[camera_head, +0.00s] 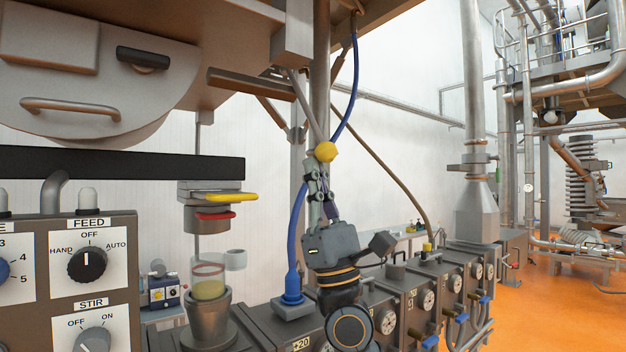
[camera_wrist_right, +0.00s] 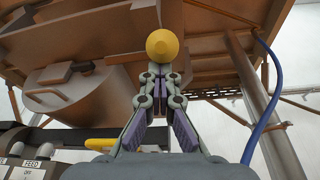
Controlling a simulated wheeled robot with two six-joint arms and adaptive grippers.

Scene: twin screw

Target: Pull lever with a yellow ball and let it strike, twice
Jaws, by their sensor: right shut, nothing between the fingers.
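The yellow ball (camera_head: 326,152) is at the lower end of a thin grey lever rod (camera_head: 304,105) that slants up to the left toward the machine above. My right gripper (camera_head: 317,166) is upright just below the ball, fingers pointing up. In the right wrist view the ball (camera_wrist_right: 162,44) appears right at the closed fingertips (camera_wrist_right: 160,69), with nothing held between them. I cannot tell whether the fingertips touch the ball. My left gripper is not in view.
A control panel (camera_head: 91,290) with knobs stands at the left. A metal cup (camera_head: 208,318) sits under a nozzle (camera_head: 212,218). A blue hose (camera_head: 298,225) runs close beside my right gripper. Machine blocks with gauges (camera_head: 427,300) line the right. Orange floor is open at far right.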

